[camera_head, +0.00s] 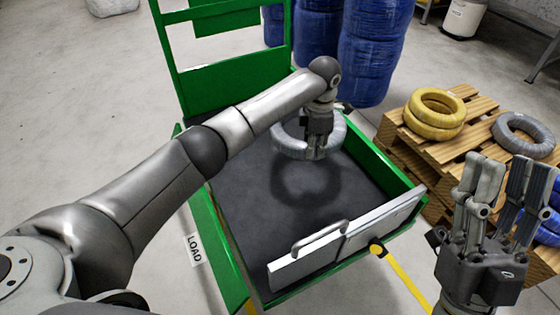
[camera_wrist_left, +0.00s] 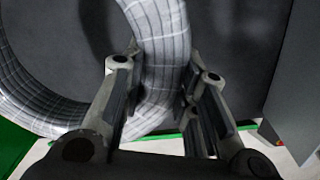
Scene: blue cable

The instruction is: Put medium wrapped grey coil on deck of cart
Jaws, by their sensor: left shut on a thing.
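The wrapped grey coil (camera_head: 290,141) is a light grey ring held above the dark deck of the green cart (camera_head: 258,215), with its shadow on the deck below. My left gripper (camera_head: 316,152) points down and is shut on the near right part of the ring. In the left wrist view the coil's wrapped band (camera_wrist_left: 165,70) passes between the fingers of my left gripper (camera_wrist_left: 160,105). My right gripper (camera_head: 497,195) is at the lower right, fingers up and apart, with nothing between them.
A wooden pallet (camera_head: 455,137) at the right bears yellow coils (camera_head: 436,108), another grey coil (camera_head: 523,135) and blue coils. Large blue rolls (camera_head: 370,50) stand behind the cart. A silver panel with a handle (camera_head: 345,240) closes the cart's near edge. The deck looks empty.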

